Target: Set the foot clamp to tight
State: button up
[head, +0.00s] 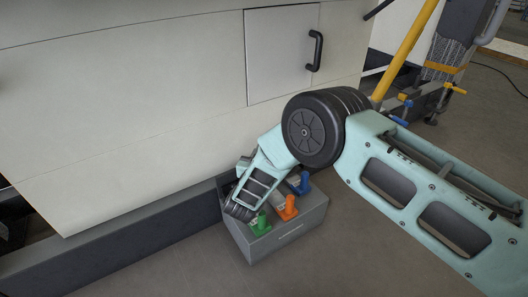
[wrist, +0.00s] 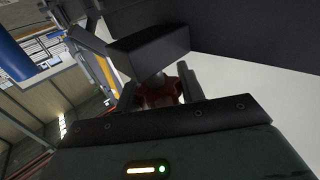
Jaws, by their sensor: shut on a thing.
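A grey box (head: 290,237) stands on the floor against the base of the pale cabinet. It carries a green lever (head: 261,224), an orange lever (head: 288,208) and a blue lever (head: 304,183) in a row. My gripper (head: 238,210) reaches down at the left end of the box, and its fingertips are hard to see there. In the wrist view, my gripper (wrist: 160,92) has its fingers around a dark red part (wrist: 181,80), which looks like another lever. The head view hides this part behind my gripper. No label shows which lever is the foot clamp.
The pale cabinet (head: 120,110) rises right behind the box, with a black door handle (head: 315,50) above. A dark plinth (head: 130,247) runs along its foot. A yellow post (head: 408,50) stands at the right. Open floor lies in front.

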jog(key=shift+s+d+f+m+g+h, duration=0.1)
jog(key=shift+m+g+h, duration=0.25)
jog(key=shift+m+h, duration=0.4)
jog(key=shift+s+d+m+g+h, duration=0.1)
jog(key=shift+m+g+h, duration=0.3)
jog(key=shift+h, duration=0.65)
jog(key=shift+m+h+b, duration=0.25)
jog(key=shift+h+b, duration=0.05)
jog(key=o, duration=1)
jog(key=shift+c, duration=0.2)
jog(key=shift+w, duration=0.1)
jog(key=p+v, duration=0.7)
jog(key=v, duration=1)
jog(key=shift+s, duration=0.2)
